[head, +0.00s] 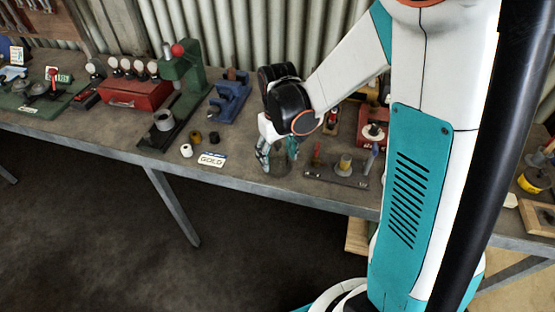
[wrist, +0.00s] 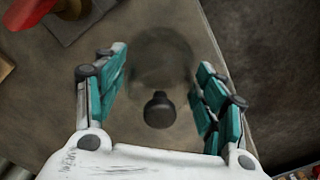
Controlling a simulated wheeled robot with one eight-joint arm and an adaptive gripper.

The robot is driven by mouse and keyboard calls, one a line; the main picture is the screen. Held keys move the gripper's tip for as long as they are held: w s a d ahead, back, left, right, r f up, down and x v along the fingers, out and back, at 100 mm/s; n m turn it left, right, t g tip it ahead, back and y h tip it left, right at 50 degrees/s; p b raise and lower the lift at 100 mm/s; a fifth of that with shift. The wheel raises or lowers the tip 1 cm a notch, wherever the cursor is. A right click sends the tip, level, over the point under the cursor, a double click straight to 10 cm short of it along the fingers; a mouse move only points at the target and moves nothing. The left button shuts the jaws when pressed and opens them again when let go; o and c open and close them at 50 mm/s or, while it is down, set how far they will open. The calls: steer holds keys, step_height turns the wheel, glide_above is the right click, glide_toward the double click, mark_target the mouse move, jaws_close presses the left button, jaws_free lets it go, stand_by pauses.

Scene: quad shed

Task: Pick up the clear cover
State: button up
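The clear cover (wrist: 162,58) is a see-through, smoky dome with a dark knob (wrist: 159,110) on it. It stands on the bench top near the front edge. In the head view the clear cover (head: 282,164) is faint and partly behind my gripper. My gripper (head: 277,158) points down over it. In the wrist view my gripper (wrist: 163,95) is open, with its teal-padded fingers on either side of the knob. A gap shows between each finger and the knob, so nothing is held.
A dark plate (head: 336,176) with small upright parts stands close to the right of the cover. A "GOLD" label (head: 212,159) and small cylinders lie to the left. A green press (head: 177,95) and blue tool (head: 231,97) stand further back. The bench edge is close.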

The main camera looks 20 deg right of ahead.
steer(key=c, duration=0.7)
steer(key=shift+r, duration=0.1)
steer(key=shift+c, duration=0.2)
step_height(320, 180, up, 20)
steer(key=p, duration=0.6)
